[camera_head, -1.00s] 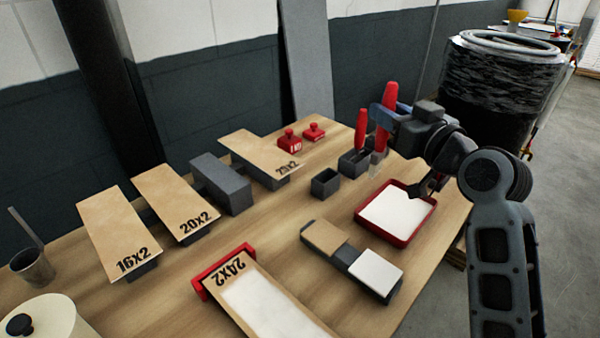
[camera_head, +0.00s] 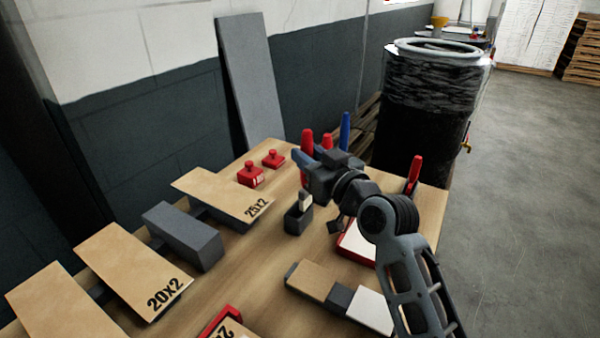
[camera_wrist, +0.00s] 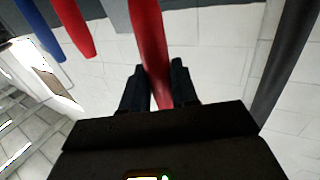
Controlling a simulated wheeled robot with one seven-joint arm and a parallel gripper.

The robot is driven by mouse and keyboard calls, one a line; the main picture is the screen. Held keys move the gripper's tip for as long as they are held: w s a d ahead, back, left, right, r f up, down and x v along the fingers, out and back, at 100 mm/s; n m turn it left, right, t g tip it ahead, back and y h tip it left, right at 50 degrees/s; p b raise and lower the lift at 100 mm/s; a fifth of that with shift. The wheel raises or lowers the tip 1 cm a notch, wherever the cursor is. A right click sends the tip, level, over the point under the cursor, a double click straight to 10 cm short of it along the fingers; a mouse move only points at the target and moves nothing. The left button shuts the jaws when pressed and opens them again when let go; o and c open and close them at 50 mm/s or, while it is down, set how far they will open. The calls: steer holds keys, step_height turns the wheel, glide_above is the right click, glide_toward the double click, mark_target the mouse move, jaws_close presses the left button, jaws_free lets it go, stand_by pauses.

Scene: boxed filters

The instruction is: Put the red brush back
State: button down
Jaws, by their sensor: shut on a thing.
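My gripper (camera_head: 303,162) is shut on the red brush (camera_head: 307,142). In the wrist view, the brush's red handle (camera_wrist: 150,45) runs between the two fingers (camera_wrist: 160,88). The brush is upright, and its pale lower end (camera_head: 306,201) is at the mouth of a small dark grey holder box (camera_head: 297,222). How far it is inside the box I cannot tell. A second red handle (camera_head: 327,140) and a blue handle (camera_head: 345,130) stand behind my gripper, which hides their lower parts. They also show at the upper left of the wrist view.
Another red handle (camera_head: 415,172) stands at the table's right side. A red tray (camera_head: 357,243) is partly behind my arm. Two red knobbed weights (camera_head: 250,175) and the 25x2 board (camera_head: 222,195) are to the left. A wrapped drum (camera_head: 425,110) stands behind the table.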

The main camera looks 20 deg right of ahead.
steer(key=shift+w+a+f, duration=0.25)
steer(key=shift+a+f, duration=0.15)
steer(key=shift+a, duration=0.35)
steer(key=shift+f, duration=2.1)
steer(key=shift+f, duration=0.15)
steer(key=c, duration=0.8)
jaws_free()
steer(key=shift+c, duration=0.2)
steer(key=shift+r, duration=0.3)
steer(key=s+d+b, duration=0.1)
steer(key=s+b, duration=0.1)
steer(key=s, duration=1)
steer(key=shift+d, duration=0.4)
